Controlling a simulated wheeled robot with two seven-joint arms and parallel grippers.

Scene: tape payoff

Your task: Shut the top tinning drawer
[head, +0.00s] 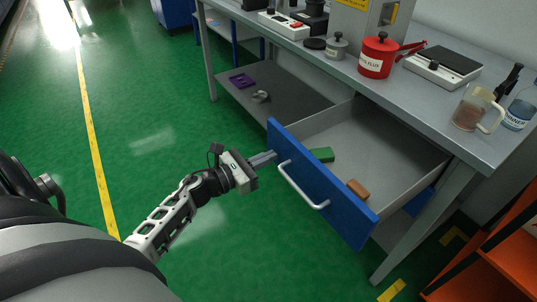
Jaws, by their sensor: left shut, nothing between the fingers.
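The top drawer (324,187) with a blue front and a pale handle (303,186) is pulled well out from under the workbench. A green block (321,155) and a brown block (357,188) lie inside it. My left gripper (271,156) is shut and empty, its fingertips at the far left end of the blue front, left of the handle. I cannot tell whether they touch it. My right gripper is not in view.
The bench top (402,107) carries a red flux can (376,57), a scale (443,65), a jug (471,107) and other items. An orange shelf unit (498,262) stands at the lower right. The green floor (150,110) to the left is clear.

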